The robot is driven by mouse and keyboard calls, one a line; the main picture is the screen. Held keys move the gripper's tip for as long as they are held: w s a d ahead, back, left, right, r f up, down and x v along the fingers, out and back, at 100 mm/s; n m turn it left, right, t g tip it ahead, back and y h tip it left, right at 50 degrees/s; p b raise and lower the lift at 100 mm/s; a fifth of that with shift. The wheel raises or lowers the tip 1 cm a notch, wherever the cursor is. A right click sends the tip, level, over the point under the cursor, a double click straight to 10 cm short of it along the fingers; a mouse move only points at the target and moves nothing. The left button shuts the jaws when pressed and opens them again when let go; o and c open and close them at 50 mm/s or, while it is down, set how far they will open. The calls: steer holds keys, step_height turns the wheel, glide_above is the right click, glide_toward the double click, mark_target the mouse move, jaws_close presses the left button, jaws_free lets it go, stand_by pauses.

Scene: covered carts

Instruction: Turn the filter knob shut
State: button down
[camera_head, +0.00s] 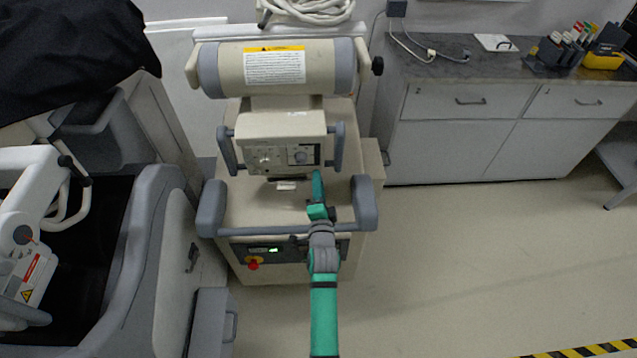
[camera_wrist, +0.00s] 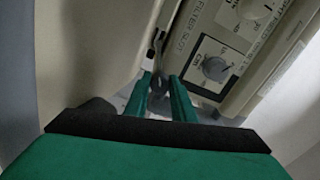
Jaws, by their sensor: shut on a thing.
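The machine's control box (camera_head: 283,141) has round dials on its front. In the wrist view a round dial (camera_wrist: 215,68) sits on a dark plate beside the words "FILTER SLOT". A narrow dark metallic piece, apparently the filter knob (camera_wrist: 158,48), stands at the panel's edge left of that plate. My gripper (camera_wrist: 160,77) has its two green fingers on either side of its lower end and is shut on it. The fingers hide the grip itself, so how far the knob is turned cannot be told. In the head view my gripper (camera_head: 317,176) reaches up to the box's lower right edge.
Grey bumper handles (camera_head: 212,207) flank the cart, with a red button (camera_head: 253,262) low on its front. A large grey machine (camera_head: 143,240) stands close on the left. A counter (camera_head: 460,110) is at the back right. The floor (camera_head: 480,250) on the right is clear.

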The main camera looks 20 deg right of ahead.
stand_by(0.3)
steer(key=c, duration=1.5)
jaws_free()
steer(key=v, duration=1.1)
steer(key=shift+w, duration=0.1)
steer(key=shift+a, duration=0.1)
steer(key=s+a+f+n+y, duration=0.1)
steer(key=s+a+n, duration=0.35)
steer(key=s, duration=0.45)
steer(key=s+a+f+n+g+y, duration=0.1)
steer(key=s+a+n, duration=0.35)
steer(key=s, duration=0.45)
steer(key=s+a+n+y, duration=0.1)
steer(key=s+a+n, duration=0.35)
steer(key=s, duration=0.45)
steer(key=s+a+r+n, duration=0.1)
steer(key=s, duration=0.1)
steer(key=s+a+r+n+y, duration=0.1)
steer(key=s+r+n, duration=0.1)
steer(key=s, duration=0.1)
steer(key=s+a+r+n+g+y, duration=0.1)
steer(key=s+n, duration=0.1)
steer(key=s, duration=0.1)
steer(key=shift+s+a+r, duration=0.15)
steer(key=shift+s, duration=0.05)
